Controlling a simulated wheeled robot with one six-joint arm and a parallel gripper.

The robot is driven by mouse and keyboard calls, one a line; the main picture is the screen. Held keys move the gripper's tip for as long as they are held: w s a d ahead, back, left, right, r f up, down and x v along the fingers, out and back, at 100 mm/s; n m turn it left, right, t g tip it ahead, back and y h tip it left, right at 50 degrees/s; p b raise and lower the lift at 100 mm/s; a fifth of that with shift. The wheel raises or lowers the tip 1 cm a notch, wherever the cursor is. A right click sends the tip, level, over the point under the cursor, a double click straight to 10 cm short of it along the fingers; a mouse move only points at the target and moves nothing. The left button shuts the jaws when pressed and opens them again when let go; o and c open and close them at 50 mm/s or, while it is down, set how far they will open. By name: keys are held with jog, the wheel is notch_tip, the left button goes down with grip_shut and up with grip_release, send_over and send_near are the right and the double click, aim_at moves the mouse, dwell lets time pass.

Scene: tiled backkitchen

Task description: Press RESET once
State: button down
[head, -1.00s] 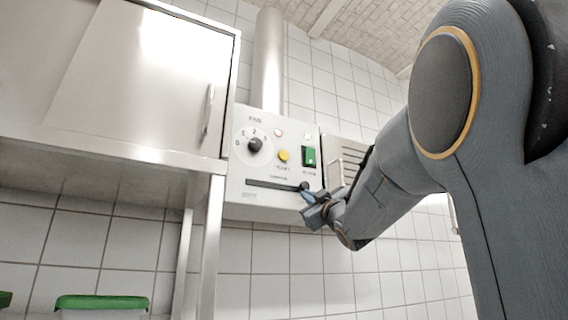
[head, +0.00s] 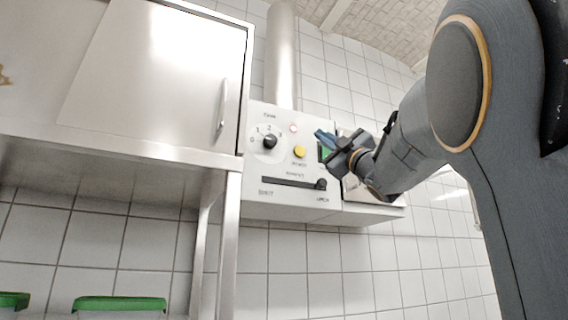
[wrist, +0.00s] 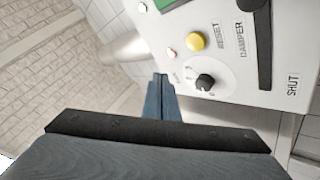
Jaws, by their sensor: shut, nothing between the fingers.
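The yellow RESET button (head: 299,152) is on the white control panel (head: 256,190), between the black rotary knob (head: 270,142) and the green switch (head: 324,152). In the wrist view the button (wrist: 195,41) has the word RESET printed beside it. My gripper (head: 322,136) is shut and empty. In the head view its blue fingertips are to the right of and slightly above the button, in front of the panel, partly covering the green switch. In the wrist view the shut fingers (wrist: 160,80) point toward the panel, and they look apart from the button.
A damper slider (head: 292,183) runs below the button, its knob at the right end. A small pinkish lamp (head: 293,128) sits above the button. A steel cabinet (head: 170,75) stands at the left. A round duct (head: 282,60) rises behind the panel.

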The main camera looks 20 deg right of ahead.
aim_at(300, 146)
jog(key=shift+h, duration=0.3)
jog(key=shift+w+a+p, duration=0.15)
jog(key=shift+w+p, duration=0.55)
jog(key=shift+w, duration=3.45)
jog(key=shift+w, duration=0.1)
jog(key=shift+w, duration=0.3)
jog(key=shift+w, duration=0.45)
jog(key=shift+s+b, duration=0.15)
jog(key=shift+b, duration=0.15)
jog(key=shift+s+b, duration=0.4)
jog(key=shift+s, duration=0.3)
jog(key=shift+s+b, duration=0.85)
jog(key=shift+s, duration=1.7)
